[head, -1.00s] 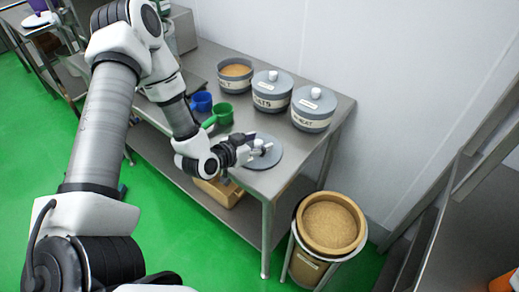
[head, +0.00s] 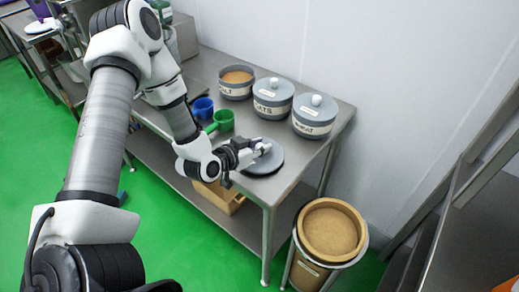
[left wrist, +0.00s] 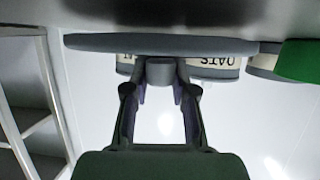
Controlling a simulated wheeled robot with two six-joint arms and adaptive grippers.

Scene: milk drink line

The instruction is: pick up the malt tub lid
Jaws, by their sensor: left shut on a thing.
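The malt tub lid (head: 268,167) is a flat grey disc near the front right corner of the steel table. My left gripper (head: 260,149) is shut on its knob from the side. In the left wrist view, which is upside down, the lid (left wrist: 105,42) spans the top and its grey knob (left wrist: 160,70) sits between the two fingertips. I cannot tell whether the lid touches the table. The malt tub (head: 236,84) stands open at the back, with tan contents showing. My right gripper is not in view.
The lidded oats tub (head: 272,99) and wheat tub (head: 314,117) stand behind the lid. A green scoop (head: 224,120) and a blue one (head: 203,107) lie to its left. A tan bin (head: 329,232) in a metal stand is right of the table (head: 195,63).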

